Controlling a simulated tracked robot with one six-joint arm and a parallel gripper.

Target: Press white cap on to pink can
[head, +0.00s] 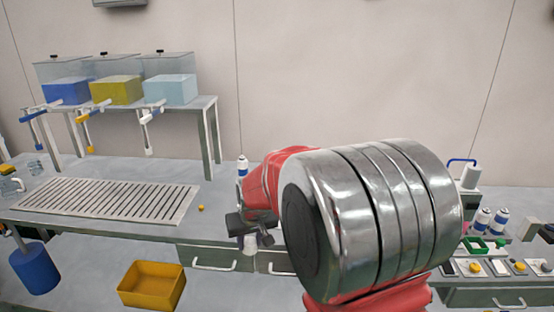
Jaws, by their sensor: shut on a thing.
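My gripper (249,226) is at the centre of the head view, above the front part of the bench, with dark fingers pointing down. It is shut on a small white piece (250,243), which looks like the white cap; the fingers and arm hide part of it. I see no pink can; the large metal arm link may hide it. A white and blue can (242,166) stands on the bench behind the gripper.
A slotted drain tray (108,200) and a small yellow ball (201,208) lie on the left. Three tanks stand on a raised shelf (190,104). A yellow bin (152,286) is below the bench. Blue-white cans (482,221) and a green frame (474,246) are at right.

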